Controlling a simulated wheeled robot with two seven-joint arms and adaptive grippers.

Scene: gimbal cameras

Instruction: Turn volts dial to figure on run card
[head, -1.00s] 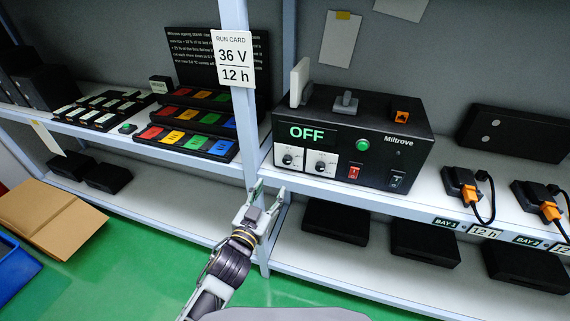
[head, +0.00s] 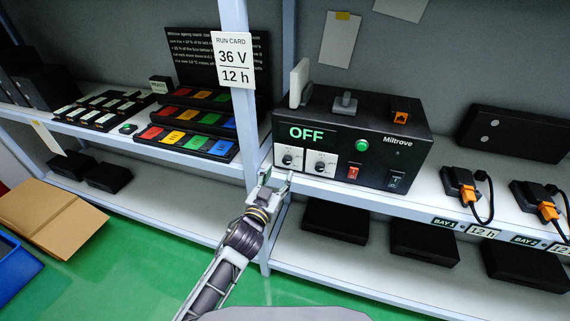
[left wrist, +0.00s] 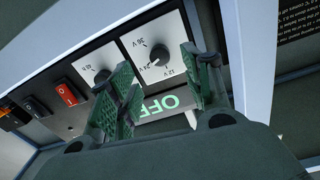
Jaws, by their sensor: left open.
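The run card (head: 233,60) on the shelf post reads 36 V and 12 h. The black Miltrove unit (head: 372,155) shows OFF on its display (head: 312,132). The volts dial (head: 290,158) is on the left white plate of its front, and a second dial (head: 320,166) is beside it. My left gripper (head: 279,182) is open and empty, just in front of and below the volts dial. In the left wrist view the picture is upside down; the volts dial (left wrist: 158,56) shows beyond the open fingers (left wrist: 166,92), apart from them. My right gripper is out of view.
The shelf post (head: 245,130) stands just left of the unit, close to my left gripper. A red switch (head: 353,173) and a green button (head: 362,145) are on the unit's front. Orange plugs (head: 467,193) sit at right.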

